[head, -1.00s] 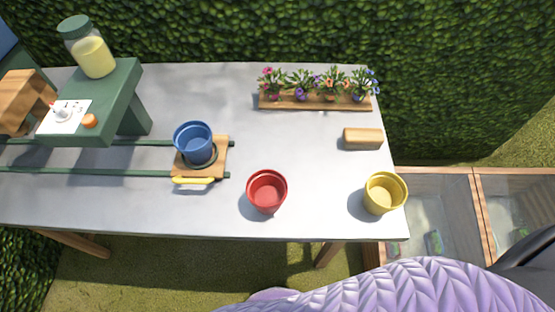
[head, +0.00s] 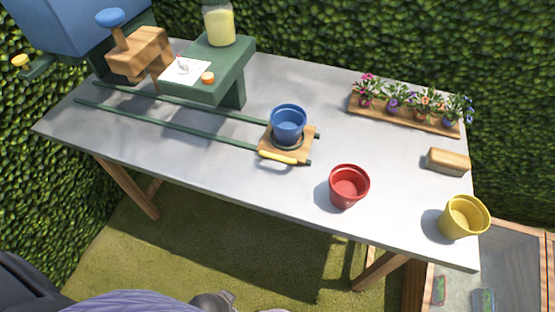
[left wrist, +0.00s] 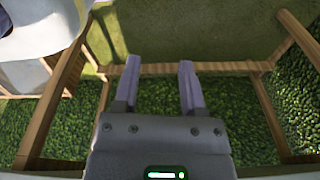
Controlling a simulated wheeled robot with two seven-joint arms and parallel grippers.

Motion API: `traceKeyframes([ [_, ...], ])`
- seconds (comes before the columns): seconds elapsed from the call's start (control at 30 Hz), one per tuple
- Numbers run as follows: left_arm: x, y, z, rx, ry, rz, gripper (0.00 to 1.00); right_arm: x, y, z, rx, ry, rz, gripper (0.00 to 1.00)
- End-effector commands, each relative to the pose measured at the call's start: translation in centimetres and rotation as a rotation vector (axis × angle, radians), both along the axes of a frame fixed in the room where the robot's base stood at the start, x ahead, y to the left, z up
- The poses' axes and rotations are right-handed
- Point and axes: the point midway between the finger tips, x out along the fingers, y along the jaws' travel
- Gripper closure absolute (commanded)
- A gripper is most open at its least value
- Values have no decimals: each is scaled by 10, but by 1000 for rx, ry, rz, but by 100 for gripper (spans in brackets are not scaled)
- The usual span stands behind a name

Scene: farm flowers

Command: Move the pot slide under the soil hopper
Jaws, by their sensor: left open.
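The pot slide (head: 268,142) is a small wooden plate with a yellow handle (head: 277,157) on its near edge. It sits at the right end of two green rails (head: 165,120) on the table. A blue pot (head: 288,124) stands upright on it. At the upper left, a large blue bin (head: 75,30), which looks like the soil hopper, stands beside a wooden block with a blue knob (head: 140,50) above the rails. My left gripper (left wrist: 160,72) is open and empty in the left wrist view, away from the slide. My right gripper is not in view.
A green stand (head: 212,75) with a jar (head: 219,24) bridges the rails. A red pot (head: 348,187), a yellow pot (head: 464,218), a wooden block (head: 448,162) and a flower tray (head: 405,118) are on the right of the grey table (head: 200,160).

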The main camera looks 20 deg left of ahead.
Motion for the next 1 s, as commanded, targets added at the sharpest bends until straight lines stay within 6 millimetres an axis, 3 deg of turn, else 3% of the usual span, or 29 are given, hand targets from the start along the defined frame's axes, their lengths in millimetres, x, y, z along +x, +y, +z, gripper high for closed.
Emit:
traceKeyframes([
  [0.27,38,-7,52,-10,-47,13,47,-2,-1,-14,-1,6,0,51],
  [0.57,69,0,131,48,-164,-6,47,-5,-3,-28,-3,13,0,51],
  [0.6,83,8,144,114,-240,-34,47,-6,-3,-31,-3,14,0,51],
  [0.8,157,34,178,486,-605,-285,47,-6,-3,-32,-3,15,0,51],
  [1.0,214,13,200,823,-911,-737,47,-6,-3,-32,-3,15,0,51],
])
